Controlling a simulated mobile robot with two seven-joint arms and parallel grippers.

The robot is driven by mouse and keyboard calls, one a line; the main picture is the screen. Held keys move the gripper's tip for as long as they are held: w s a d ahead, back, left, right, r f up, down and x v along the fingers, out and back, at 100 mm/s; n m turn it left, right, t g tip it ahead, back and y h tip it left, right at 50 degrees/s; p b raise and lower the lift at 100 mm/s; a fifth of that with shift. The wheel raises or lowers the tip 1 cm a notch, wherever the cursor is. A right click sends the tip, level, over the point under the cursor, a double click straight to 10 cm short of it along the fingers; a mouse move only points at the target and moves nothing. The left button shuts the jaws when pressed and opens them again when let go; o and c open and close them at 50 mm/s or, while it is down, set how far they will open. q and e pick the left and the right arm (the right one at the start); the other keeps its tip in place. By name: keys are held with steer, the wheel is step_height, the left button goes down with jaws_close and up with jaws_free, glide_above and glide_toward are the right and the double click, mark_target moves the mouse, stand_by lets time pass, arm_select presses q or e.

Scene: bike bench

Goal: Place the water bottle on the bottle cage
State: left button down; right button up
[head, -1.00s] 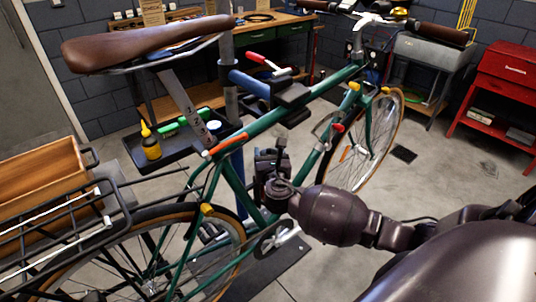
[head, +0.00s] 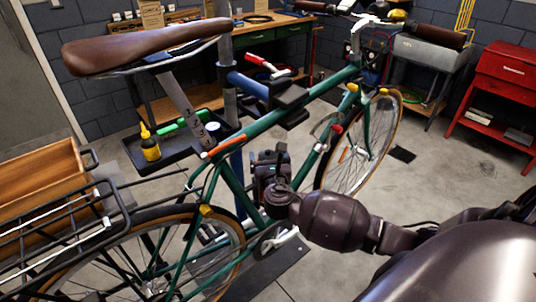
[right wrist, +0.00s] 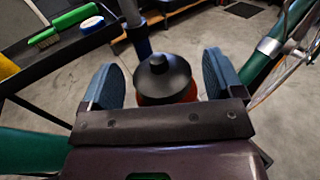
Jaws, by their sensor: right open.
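The water bottle (right wrist: 163,78) shows in the right wrist view by its black cap, with a little orange-red below it. It is between the two blue-padded fingers of my right gripper (head: 270,158), with a gap on each side. My right gripper is open, inside the green bike frame (head: 232,183) in the head view. The bottle and the bottle cage cannot be made out in the head view; my gripper and arm cover that area. Whether the bottle is seated in the cage cannot be told. My left gripper is not in view.
The bike hangs on a repair stand clamp (head: 288,95). A tool tray (head: 130,150) with a yellow bottle (head: 149,146) and a green brush (head: 182,124) is behind the frame. A wooden crate (head: 38,190) sits on the rear rack.

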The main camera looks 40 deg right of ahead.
steer(key=v, duration=1)
steer(key=s+a+f+m+g+y, duration=0.2)
steer(key=s+f+m+y, duration=0.2)
steer(key=s+f+m, duration=0.4)
steer(key=s+a+f+m+g+y, duration=0.2)
steer(key=s+f+m, duration=0.6)
steer(key=m, duration=1.3)
steer(key=s+a+y+p, duration=0.1)
steer(key=s+y, duration=0.1)
steer(key=s, duration=0.2)
steer(key=shift+s+a+f+m+g, duration=0.2)
steer(key=shift+m+g, duration=0.1)
steer(key=shift+g, duration=0.1)
